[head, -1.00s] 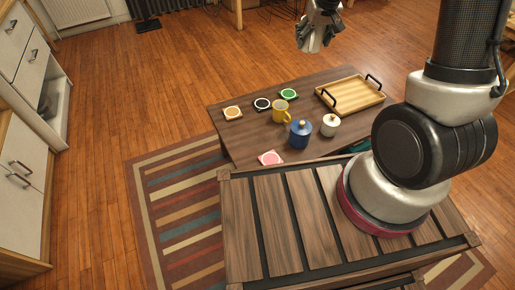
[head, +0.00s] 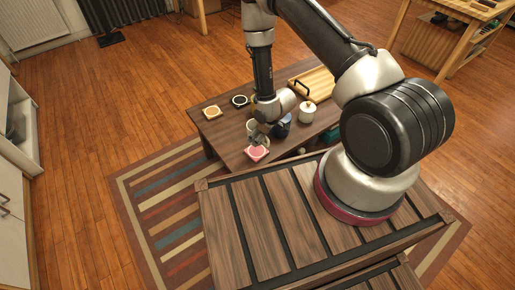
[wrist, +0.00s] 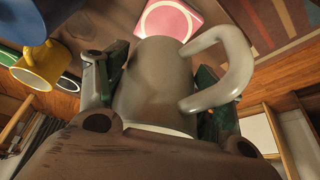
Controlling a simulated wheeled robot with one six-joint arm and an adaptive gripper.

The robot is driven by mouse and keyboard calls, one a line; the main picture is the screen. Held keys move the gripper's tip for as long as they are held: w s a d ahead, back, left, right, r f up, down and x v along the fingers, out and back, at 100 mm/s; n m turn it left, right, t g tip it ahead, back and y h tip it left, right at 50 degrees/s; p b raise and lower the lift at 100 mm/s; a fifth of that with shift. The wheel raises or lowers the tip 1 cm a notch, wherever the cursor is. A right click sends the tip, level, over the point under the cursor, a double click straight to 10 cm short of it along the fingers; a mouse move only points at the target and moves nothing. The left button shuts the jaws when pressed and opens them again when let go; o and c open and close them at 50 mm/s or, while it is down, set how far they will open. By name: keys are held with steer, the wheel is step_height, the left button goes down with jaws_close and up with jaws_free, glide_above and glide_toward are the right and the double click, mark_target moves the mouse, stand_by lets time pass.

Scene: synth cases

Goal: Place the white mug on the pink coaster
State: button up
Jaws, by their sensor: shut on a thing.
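The white mug (wrist: 155,80) is between the two fingers of my gripper (wrist: 155,95) in the wrist view, its handle (wrist: 238,65) to the right. My gripper (head: 259,137) is shut on it. In the head view the mug (head: 251,126) is small and partly covered by my gripper, just above the pink coaster. The pink coaster (head: 256,154), with a pale ring, lies near the front edge of the table. It also shows past the mug in the wrist view (wrist: 182,14), partly hidden by it. I cannot tell whether mug and coaster touch.
The yellow mug (wrist: 42,66) shows in the wrist view. Orange (head: 212,112) and black (head: 240,100) coasters and a wooden tray (head: 318,83) are further back on the table.

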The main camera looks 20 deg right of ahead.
step_height(320, 180, down, 7)
steer(key=shift+f, duration=0.2)
stand_by(0.3)
steer(key=o, duration=1.6)
steer(key=shift+f, duration=0.1)
